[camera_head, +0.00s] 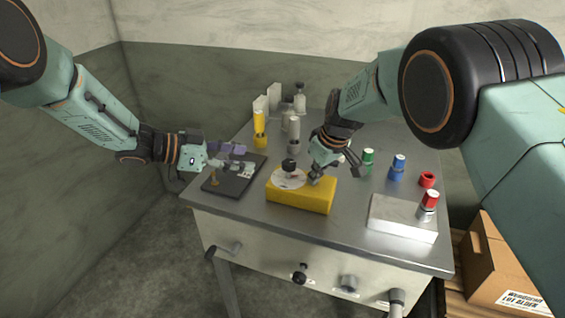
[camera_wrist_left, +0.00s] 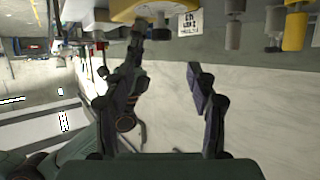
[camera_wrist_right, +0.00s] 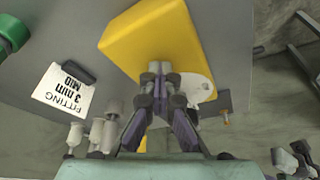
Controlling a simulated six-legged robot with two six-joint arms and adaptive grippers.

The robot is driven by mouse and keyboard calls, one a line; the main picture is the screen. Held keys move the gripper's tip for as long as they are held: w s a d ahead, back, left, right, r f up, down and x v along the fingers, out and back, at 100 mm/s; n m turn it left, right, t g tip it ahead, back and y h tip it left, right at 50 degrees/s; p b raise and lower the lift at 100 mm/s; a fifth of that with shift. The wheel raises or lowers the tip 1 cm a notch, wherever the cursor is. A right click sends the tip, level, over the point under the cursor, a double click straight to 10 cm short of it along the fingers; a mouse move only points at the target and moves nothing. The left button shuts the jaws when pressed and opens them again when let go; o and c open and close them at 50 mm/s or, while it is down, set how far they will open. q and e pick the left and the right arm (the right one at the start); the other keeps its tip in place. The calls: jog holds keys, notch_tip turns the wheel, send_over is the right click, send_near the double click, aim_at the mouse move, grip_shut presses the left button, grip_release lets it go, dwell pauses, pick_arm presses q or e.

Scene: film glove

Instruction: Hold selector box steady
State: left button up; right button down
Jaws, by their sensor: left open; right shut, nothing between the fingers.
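The selector box is a yellow block (camera_head: 300,196) with a white dial and a black knob (camera_head: 290,164) on its top, near the front of the metal table. It also shows in the left wrist view (camera_wrist_left: 135,10) and the right wrist view (camera_wrist_right: 150,35). My right gripper (camera_head: 316,180) is shut and empty, its tips at the top of the box near the dial; I cannot tell whether they touch. In the right wrist view the closed fingertips (camera_wrist_right: 158,70) overlap the box. My left gripper (camera_head: 240,158) is open and empty, left of the box above a dark tray.
The dark tray (camera_head: 240,184) holds small parts. Yellow and grey cylinders (camera_head: 260,132) stand behind. Green (camera_head: 368,157), blue (camera_head: 397,168) and red items (camera_head: 427,179) stand to the right, near a silver block (camera_head: 402,222). A printed card (camera_wrist_right: 62,92) shows in the right wrist view.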

aim_at(286, 164)
pick_arm(q)
jog(key=x, duration=1.1)
jog(key=shift+w+d+f, duration=0.1)
jog(key=shift+d+f, duration=0.1)
jog(key=shift+d, duration=0.05)
jog(key=c, duration=1.2)
